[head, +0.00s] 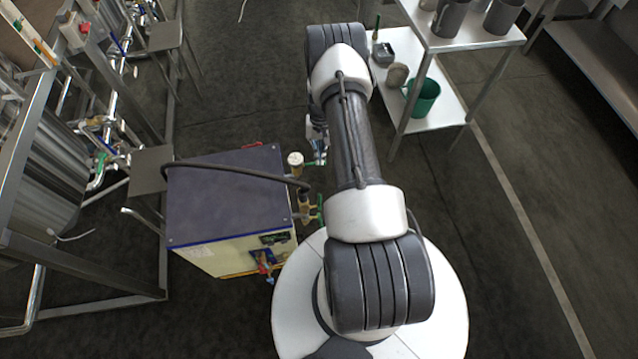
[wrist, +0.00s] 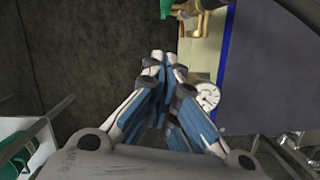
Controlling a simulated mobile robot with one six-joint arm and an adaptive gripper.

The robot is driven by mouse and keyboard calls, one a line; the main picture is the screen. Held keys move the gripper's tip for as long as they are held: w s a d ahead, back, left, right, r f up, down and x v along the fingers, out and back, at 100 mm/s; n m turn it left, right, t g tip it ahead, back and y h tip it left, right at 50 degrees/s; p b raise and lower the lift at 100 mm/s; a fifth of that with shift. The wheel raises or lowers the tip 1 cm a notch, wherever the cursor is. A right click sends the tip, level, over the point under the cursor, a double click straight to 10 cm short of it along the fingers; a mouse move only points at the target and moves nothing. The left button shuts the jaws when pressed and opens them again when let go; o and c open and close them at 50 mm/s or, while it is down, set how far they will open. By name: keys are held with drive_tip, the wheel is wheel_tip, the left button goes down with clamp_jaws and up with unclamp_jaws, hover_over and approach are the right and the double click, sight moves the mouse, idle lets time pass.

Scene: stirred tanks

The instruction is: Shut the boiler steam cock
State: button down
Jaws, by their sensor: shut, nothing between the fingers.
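The boiler is a box with a purple-blue top (head: 220,195) and cream sides, left of my arm in the head view. Its top also shows at the right of the wrist view (wrist: 270,75). Brass fittings with green handles (head: 317,212) are on its right side, one with a black hose. In the wrist view a green handle (wrist: 179,8) and brass pipework (wrist: 203,12) show at the top edge. I cannot tell which handle is the steam cock's. My gripper (wrist: 160,60) is shut and empty, apart from the handles. In the head view my arm mostly hides it.
A round white gauge (wrist: 208,96) is close to the right of my gripper. Steel tanks and framework (head: 50,170) stand at the left. A steel table (head: 440,110) with a green mug (head: 423,98) stands at the upper right. Dark floor is open beyond the boiler.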

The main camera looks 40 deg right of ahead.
sight(319, 200)
drive_tip(key=s+a+f+b, duration=0.2)
drive_tip(key=s+a+f, duration=0.2)
drive_tip(key=f, duration=0.5)
drive_tip(key=shift+s+f, duration=0.2)
drive_tip(key=shift+f, duration=0.2)
